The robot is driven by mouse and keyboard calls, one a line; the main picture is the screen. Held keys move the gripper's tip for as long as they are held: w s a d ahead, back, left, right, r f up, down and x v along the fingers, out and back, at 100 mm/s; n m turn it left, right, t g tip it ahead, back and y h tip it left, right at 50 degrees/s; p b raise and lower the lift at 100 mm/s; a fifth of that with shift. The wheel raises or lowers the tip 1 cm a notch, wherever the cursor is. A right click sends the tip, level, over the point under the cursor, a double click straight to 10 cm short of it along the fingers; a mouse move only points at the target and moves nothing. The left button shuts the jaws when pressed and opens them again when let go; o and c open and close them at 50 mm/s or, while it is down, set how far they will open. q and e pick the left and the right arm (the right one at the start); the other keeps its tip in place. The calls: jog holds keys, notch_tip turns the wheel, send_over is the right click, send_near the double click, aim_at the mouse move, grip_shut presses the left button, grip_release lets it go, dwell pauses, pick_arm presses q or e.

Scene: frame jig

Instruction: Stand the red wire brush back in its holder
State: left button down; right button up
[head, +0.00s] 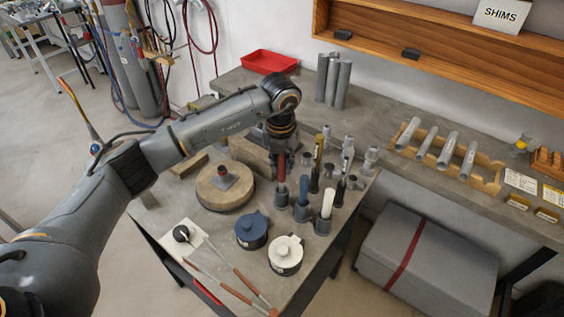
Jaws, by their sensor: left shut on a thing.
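The red wire brush (282,168) hangs upright below my left gripper (282,154), which is shut on it. My arm comes in from the left over the table, and the wrist hides the top of the brush. Its lower end is right over or in the mouth of a grey cup-shaped holder (281,199); I cannot tell whether it is inside. My right gripper is not in view.
Close by, other holders carry a blue brush (304,188), a white one (327,204) and a dark one (340,190). A round wooden block (213,197), a blue pot (251,231) and a white-lidded pot (286,254) stand left and in front.

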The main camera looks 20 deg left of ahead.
aim_at(282, 173)
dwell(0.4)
pick_arm(q)
jog(key=shift+f+b, duration=0.75)
jog(key=shift+f, duration=0.2)
jog(key=shift+f+b, duration=0.65)
jog(key=shift+f, duration=0.05)
jog(key=c, duration=1.1)
grip_release()
